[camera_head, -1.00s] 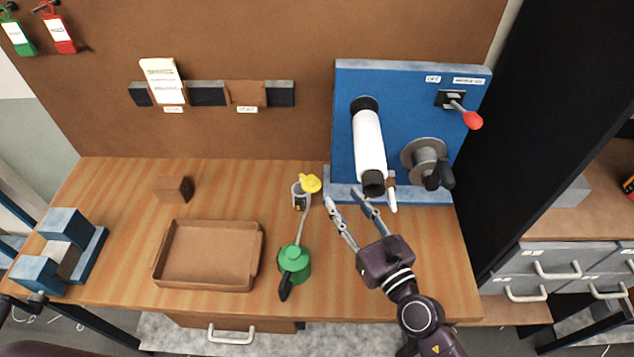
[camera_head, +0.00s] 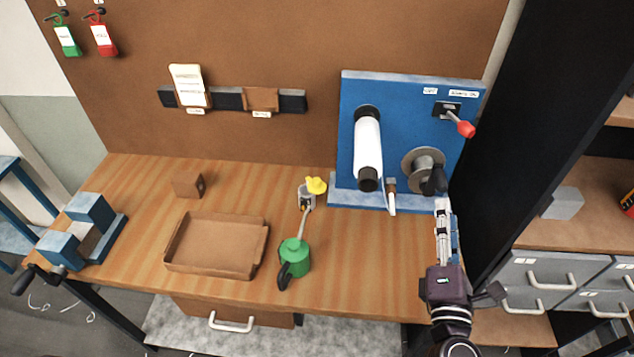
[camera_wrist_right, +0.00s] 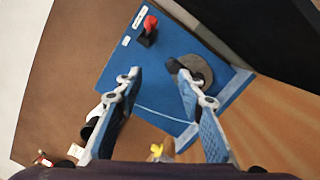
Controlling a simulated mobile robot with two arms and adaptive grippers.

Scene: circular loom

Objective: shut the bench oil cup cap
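The bench oil cup (camera_head: 307,198) is a small grey cup on the wooden bench, left of the blue panel's base. Its yellow cap (camera_head: 316,185) stands off to the upper right side of the cup's mouth and looks open. The yellow cap also shows at the bottom of the right wrist view (camera_wrist_right: 156,150), partly cut off by my gripper. My right gripper (camera_head: 444,206) is well to the right of the cup, in front of the crank on the blue panel. In the wrist view its fingers (camera_wrist_right: 158,74) are apart with nothing between the tips. My left gripper is not in view.
A green oil can (camera_head: 295,257) stands in front of the cup, its spout overlapping the cup in view. The blue panel (camera_head: 400,120) carries a white roller (camera_head: 367,145), a crank (camera_head: 437,180) and a red-knobbed lever (camera_head: 464,128). A brown tray (camera_head: 218,268) lies left.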

